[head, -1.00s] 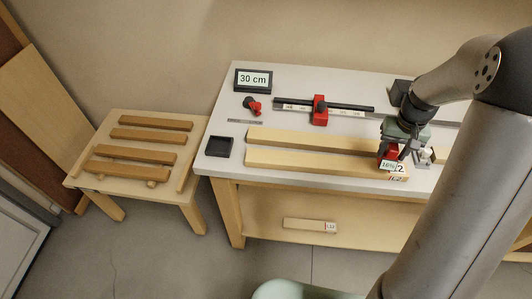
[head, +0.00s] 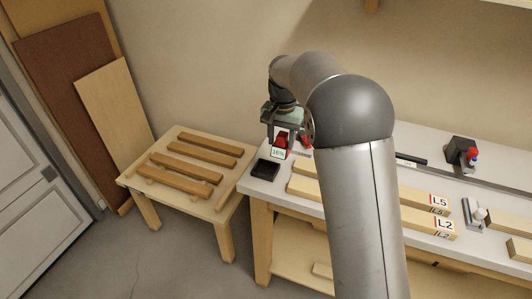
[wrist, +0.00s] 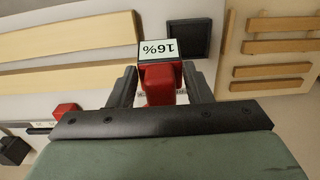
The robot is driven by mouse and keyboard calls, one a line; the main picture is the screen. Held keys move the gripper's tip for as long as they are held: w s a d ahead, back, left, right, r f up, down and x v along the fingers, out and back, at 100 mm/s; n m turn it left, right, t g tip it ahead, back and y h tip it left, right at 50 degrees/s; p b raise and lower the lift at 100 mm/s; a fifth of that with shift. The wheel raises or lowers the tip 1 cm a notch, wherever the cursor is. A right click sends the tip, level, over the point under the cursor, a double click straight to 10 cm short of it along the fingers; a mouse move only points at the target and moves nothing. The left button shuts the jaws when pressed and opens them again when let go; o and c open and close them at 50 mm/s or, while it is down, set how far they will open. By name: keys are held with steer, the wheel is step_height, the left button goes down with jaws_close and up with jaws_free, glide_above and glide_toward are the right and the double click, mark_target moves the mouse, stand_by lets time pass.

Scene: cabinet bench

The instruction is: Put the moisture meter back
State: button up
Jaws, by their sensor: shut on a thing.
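The moisture meter (head: 281,144) is red with a white display that reads 16%. My gripper (head: 281,135) is shut on it and holds it above the left end of the bench. The meter (wrist: 161,86) also shows between the two fingers in the wrist view, its display upside down. A small black square tray (head: 265,169) lies on the bench corner, just below and left of the meter in the head view. The tray (wrist: 189,38) looks empty in the wrist view, beside the display.
A low wooden stand (head: 214,208) with several brown slats is left of the bench. Two pale boards marked L5 (head: 413,218) and L2 (head: 418,234) lie on the bench.

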steer(key=shift+w+a+f+p, duration=0.45)
steer(key=shift+a+f, duration=0.3)
steer(key=shift+f, duration=0.8)
steer(key=shift+w+a+f+p, duration=0.25)
steer(key=shift+w+a+f, duration=0.45)
steer(key=shift+f, duration=0.8)
steer(key=shift+w+a+f+p, duration=0.35)
steer(key=shift+a+f, duration=0.5)
steer(key=shift+f, duration=0.7)
steer(key=shift+f, duration=0.2)
steer(key=o, duration=1.1)
steer(key=shift+r, duration=0.15)
